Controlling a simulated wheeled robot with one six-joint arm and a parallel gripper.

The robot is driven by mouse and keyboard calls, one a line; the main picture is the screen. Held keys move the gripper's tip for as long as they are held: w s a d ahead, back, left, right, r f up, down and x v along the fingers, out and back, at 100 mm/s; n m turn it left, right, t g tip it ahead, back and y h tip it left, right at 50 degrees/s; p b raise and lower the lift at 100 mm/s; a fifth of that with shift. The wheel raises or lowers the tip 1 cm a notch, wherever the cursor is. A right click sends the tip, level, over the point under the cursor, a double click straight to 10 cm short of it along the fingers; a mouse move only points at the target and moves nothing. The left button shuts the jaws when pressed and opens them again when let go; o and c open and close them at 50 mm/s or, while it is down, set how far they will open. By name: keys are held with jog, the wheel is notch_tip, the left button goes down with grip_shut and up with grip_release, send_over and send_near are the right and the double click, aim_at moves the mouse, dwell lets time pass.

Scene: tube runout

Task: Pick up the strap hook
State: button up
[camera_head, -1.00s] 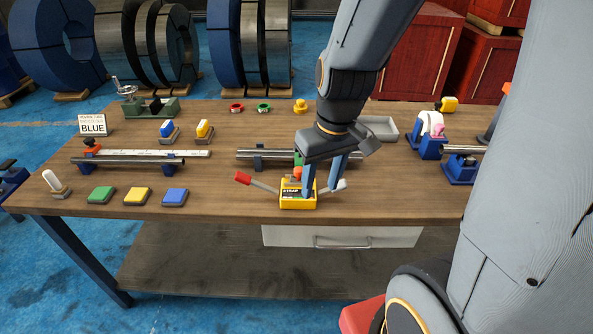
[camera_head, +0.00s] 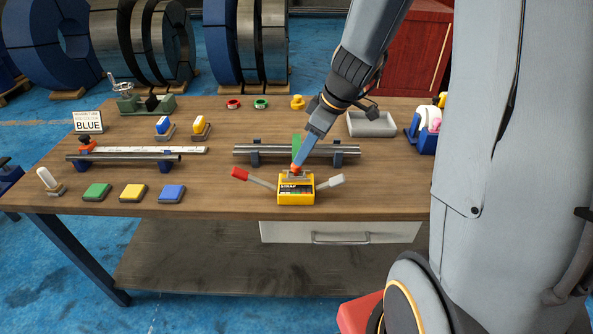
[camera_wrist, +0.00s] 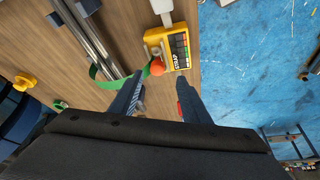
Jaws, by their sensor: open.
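A yellow box (camera_head: 296,197) with a label reading STRAP stands near the table's front edge. A lever with a red grip (camera_head: 239,174) sticks out on its left, one with a pale grip (camera_head: 335,182) on its right. An orange knob (camera_head: 296,169) shows at its back edge; it also shows in the wrist view (camera_wrist: 157,67). I cannot tell for sure which part is the strap hook. A green strap (camera_wrist: 103,78) curves beside the steel tube. My gripper (camera_wrist: 163,78) is open and points at the box, the knob just ahead between its fingertips. No contact is visible.
Steel tubes (camera_head: 280,150) rest on blue supports behind the box. Another tube (camera_head: 120,157) lies left, with coloured blocks (camera_head: 133,193) before it. A grey tray (camera_head: 372,124) stands back right.

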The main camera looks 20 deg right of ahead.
aim_at(296, 171)
jog(key=shift+w+p+x, duration=0.15)
jog(key=shift+p+x, duration=0.3)
jog(key=shift+x, duration=0.9)
jog(key=shift+w+p+x, duration=0.15)
jog(key=shift+p+x, duration=0.3)
jog(key=shift+x, duration=0.95)
jog(key=shift+d, duration=0.1)
grip_shut()
jog(key=shift+r, duration=0.15)
